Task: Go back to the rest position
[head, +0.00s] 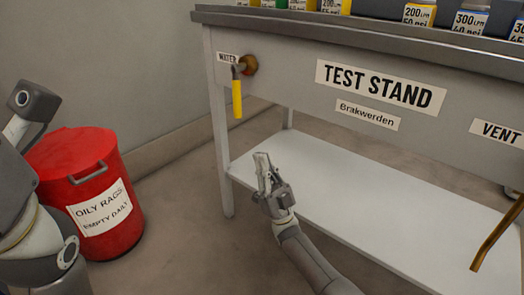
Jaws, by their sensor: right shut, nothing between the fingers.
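My right gripper (264,174) is in the middle of the head view, with its arm coming up from the bottom. Its fingers are together and hold nothing. It shows in front of the lower shelf of the test stand, apart from the stand's front panel. On the left, links of my left arm show at the picture's edge, but the left gripper is not in the picture.
The test stand (290,54) has a yellow-handled water valve (237,98), a bare lower shelf (370,205) and a bent brass-coloured pipe (497,235) at right. Labelled boxes (420,13) stand on top. A red oily-rags bin (118,225) stands left. Floor between bin and stand is clear.

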